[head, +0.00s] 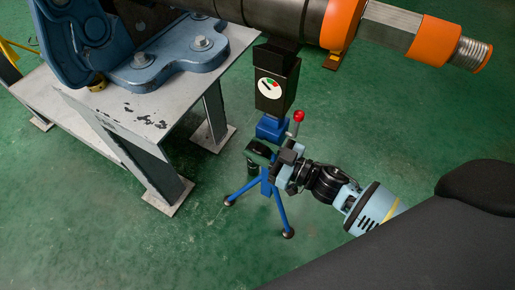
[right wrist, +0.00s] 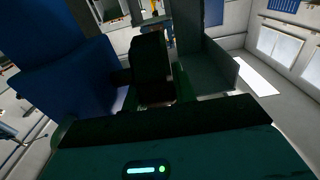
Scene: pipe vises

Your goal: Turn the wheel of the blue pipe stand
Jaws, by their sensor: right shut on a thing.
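The blue pipe stand (head: 270,129) stands on the green floor on splayed blue legs, under a long dark pipe (head: 287,14). Its dark upper column carries a round gauge with red and green marks. My right gripper (head: 268,155) is at the stand's middle, below the gauge, and is shut on the wheel; fingers and arm hide most of the wheel. A dark rounded piece (head: 260,147) shows by the fingers, but I cannot tell whether it is wheel or gripper. In the right wrist view, a blue part of the stand (right wrist: 75,85) fills the left. My left gripper is out of view.
A lever with a red ball (head: 298,116) sticks up close to my right gripper. A grey steel table (head: 140,112) with a blue vise (head: 160,66) is at the left. The pipe has orange bands and a threaded end. Open floor lies in front of the stand.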

